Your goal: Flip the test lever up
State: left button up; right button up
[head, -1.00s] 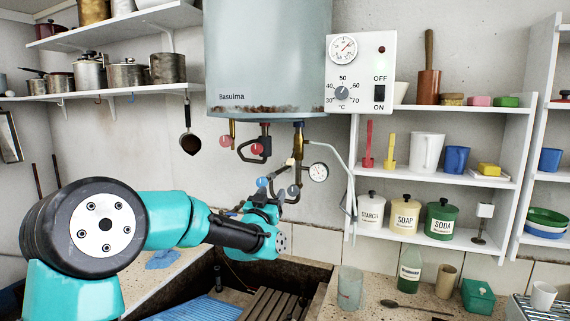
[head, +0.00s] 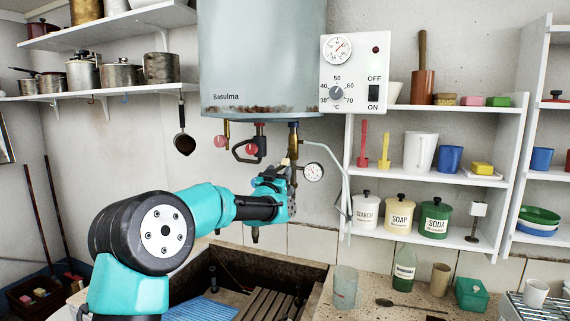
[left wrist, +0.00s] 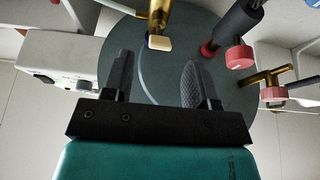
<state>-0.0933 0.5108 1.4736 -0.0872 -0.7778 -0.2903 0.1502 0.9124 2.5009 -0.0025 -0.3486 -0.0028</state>
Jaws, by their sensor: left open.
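The test lever appears to be the small cream-tipped piece (left wrist: 160,43) on a brass fitting under the boiler. In the head view the cream tip (head: 285,162) is small, just above my left gripper. My left gripper (left wrist: 157,76) is open and empty, its two dark fingers pointing towards the boiler's underside. In the wrist view the cream tip lies ahead, between the lines of the fingers, and no contact shows. In the head view my left gripper (head: 284,172) covers much of the lower pipework. My right gripper is not in view.
The boiler (head: 262,60) hangs above, with red-handled taps (head: 251,149) left of the brass fitting. A round gauge (head: 314,172) and a pale pipe (head: 345,190) are close on the right. The stone trough (head: 300,262) lies below.

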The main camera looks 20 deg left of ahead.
aim_at(284, 164)
pick_arm(q)
jog(key=shift+x, duration=3.05)
grip_shut()
